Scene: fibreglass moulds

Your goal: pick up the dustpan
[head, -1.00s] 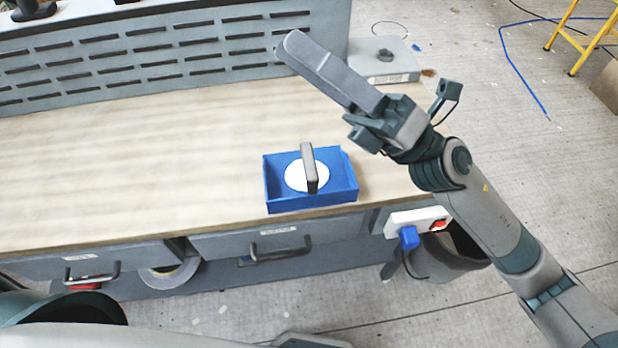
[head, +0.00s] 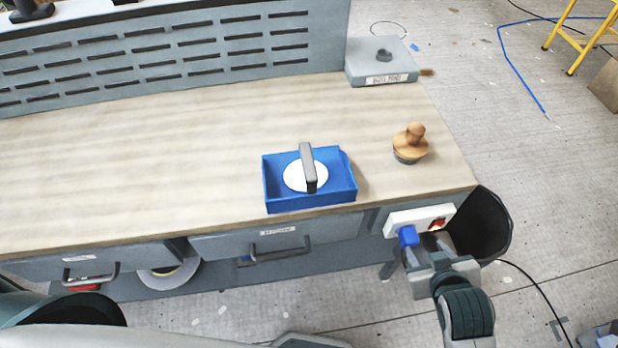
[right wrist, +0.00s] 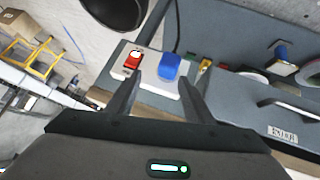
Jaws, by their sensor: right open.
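The dustpan, as I take it, is a shallow blue box (head: 335,198) with an upright dark grey handle (head: 308,168) and a white disc at the handle's foot. It sits on the bench near the front edge. My right gripper (head: 424,250) is open and low in front of the bench, right of and below the dustpan. In the right wrist view its two fingers (right wrist: 159,72) point at the white socket strip, with the blue plug (right wrist: 170,68) showing between them; I cannot tell whether they touch it. My left gripper is not in view.
A wooden-knobbed tool (head: 410,143) stands right of the dustpan. A grey box (head: 383,68) stands at the back right corner. The socket strip (head: 420,220) is on the bench front, beside a dark bin (head: 485,225). The bench top (head: 150,160) left of the dustpan is clear.

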